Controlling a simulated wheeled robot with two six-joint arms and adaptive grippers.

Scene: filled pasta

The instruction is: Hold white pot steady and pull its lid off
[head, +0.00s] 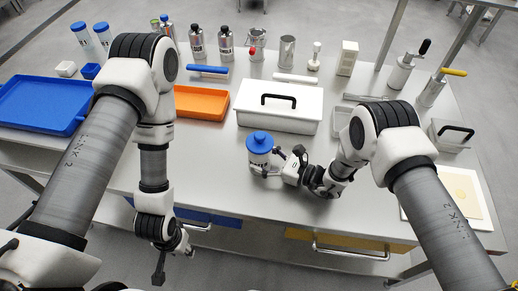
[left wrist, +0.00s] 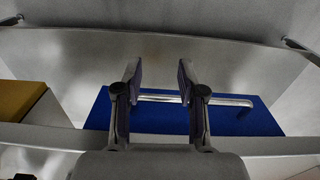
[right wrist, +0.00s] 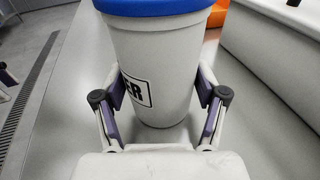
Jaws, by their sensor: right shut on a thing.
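The white pot (head: 259,157) with a blue lid (head: 259,139) stands upright on the table near its front edge. In the right wrist view the pot (right wrist: 160,60) fills the space between my right fingers, with the blue lid (right wrist: 155,6) cut off at the top and part of a dark-lettered label showing. My right gripper (head: 268,163) is shut on the pot's body, below the lid. My left gripper (head: 168,262) hangs open and empty in front of the table, pointing down. In the left wrist view its two fingers (left wrist: 160,85) are apart, with a drawer front behind them.
A large white box with a black handle (head: 302,115) stands behind the pot. An orange tray (head: 203,104) and a blue tray (head: 40,108) lie to the left. Drawer handles (head: 350,252) stick out below the table's front edge. The front-left tabletop is fairly clear.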

